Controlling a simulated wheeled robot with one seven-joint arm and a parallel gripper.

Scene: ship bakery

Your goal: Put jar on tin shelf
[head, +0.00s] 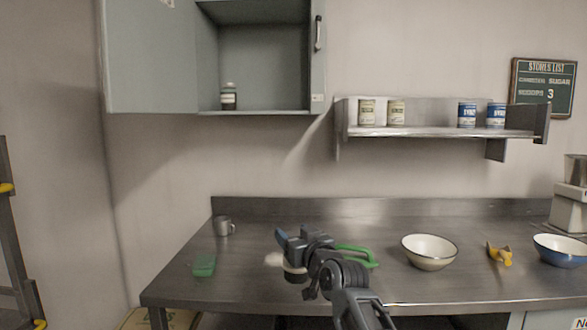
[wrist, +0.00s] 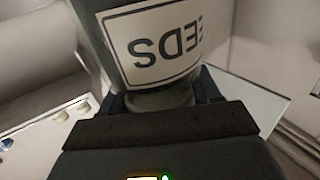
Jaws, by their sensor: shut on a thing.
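My gripper (head: 290,252) is over the counter in the head view, shut on a jar. In the wrist view the jar (wrist: 110,45) is large and close, dark grey-green, with a pale label reading upside down, partly cut off, "EEDS". Its narrower end sits between my fingers (wrist: 160,98). In the head view my gripper hides most of it; only a pale bit shows. The tin shelf (head: 430,132) is on the wall at right, above and apart from my gripper. Two cream tins (head: 367,112) stand at its left, two blue tins (head: 467,115) right of centre, with bare shelf between.
An open wall cupboard (head: 207,60) holds a small dark jar with a pale label (head: 229,97). On the counter (head: 340,288) are a metal mug (head: 223,227), a green block (head: 204,266), a cream bowl (head: 429,252), a yellow item (head: 499,255) and a blue bowl (head: 560,249).

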